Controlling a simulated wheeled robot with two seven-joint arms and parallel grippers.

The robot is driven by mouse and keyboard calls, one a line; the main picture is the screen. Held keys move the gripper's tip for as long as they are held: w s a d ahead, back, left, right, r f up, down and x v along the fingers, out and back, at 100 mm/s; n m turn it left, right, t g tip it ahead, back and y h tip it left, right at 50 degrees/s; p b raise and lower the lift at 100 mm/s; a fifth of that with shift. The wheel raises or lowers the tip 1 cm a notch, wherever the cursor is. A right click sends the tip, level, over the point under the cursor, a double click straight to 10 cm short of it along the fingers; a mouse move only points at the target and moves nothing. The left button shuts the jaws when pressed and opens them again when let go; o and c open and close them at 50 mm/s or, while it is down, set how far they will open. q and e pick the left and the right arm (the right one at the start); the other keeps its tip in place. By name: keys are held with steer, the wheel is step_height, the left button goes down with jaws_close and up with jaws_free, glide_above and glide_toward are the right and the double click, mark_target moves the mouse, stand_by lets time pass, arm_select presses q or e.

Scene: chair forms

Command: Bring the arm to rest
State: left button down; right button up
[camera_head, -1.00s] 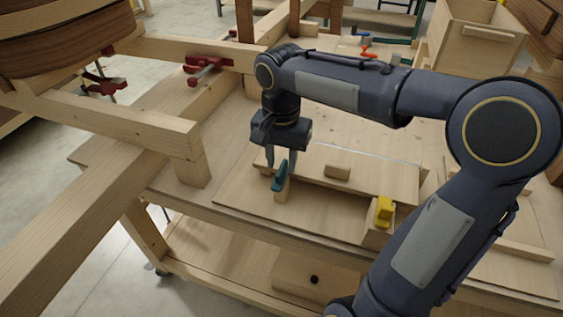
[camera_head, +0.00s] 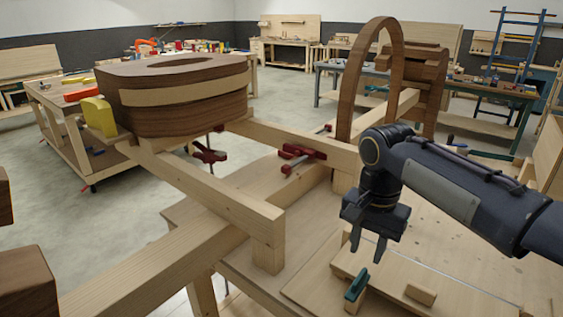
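My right arm comes in from the right edge, with its dark elbow link across the bench. My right gripper (camera_head: 367,248) points down over the workbench (camera_head: 315,262). Its two fingers are apart and nothing shows between them. A teal clamp (camera_head: 356,284) stands on a small wooden block just below the fingertips, and I see no clear contact between them. My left gripper is not in view.
Long wooden beams (camera_head: 215,195) cross the left of the bench, with red clamps (camera_head: 297,157) on them. A brown curved wooden form (camera_head: 185,92) rests on the beams. A wooden arch (camera_head: 350,90) stands behind my arm. A small wood block (camera_head: 421,294) lies beside the teal clamp.

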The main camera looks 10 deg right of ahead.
steer(key=s+a+f+n+t+y, duration=0.2)
steer(key=s+f+n, duration=0.2)
steer(key=s, duration=0.4)
steer(key=s+a+f+n+t+y, duration=0.1)
steer(key=s+a+f+n+t, duration=0.1)
steer(key=s+f, duration=0.4)
steer(key=s+n+t, duration=0.1)
steer(key=s+n, duration=0.1)
steer(key=shift+s+t+y, duration=0.3)
steer(key=shift+y, duration=0.1)
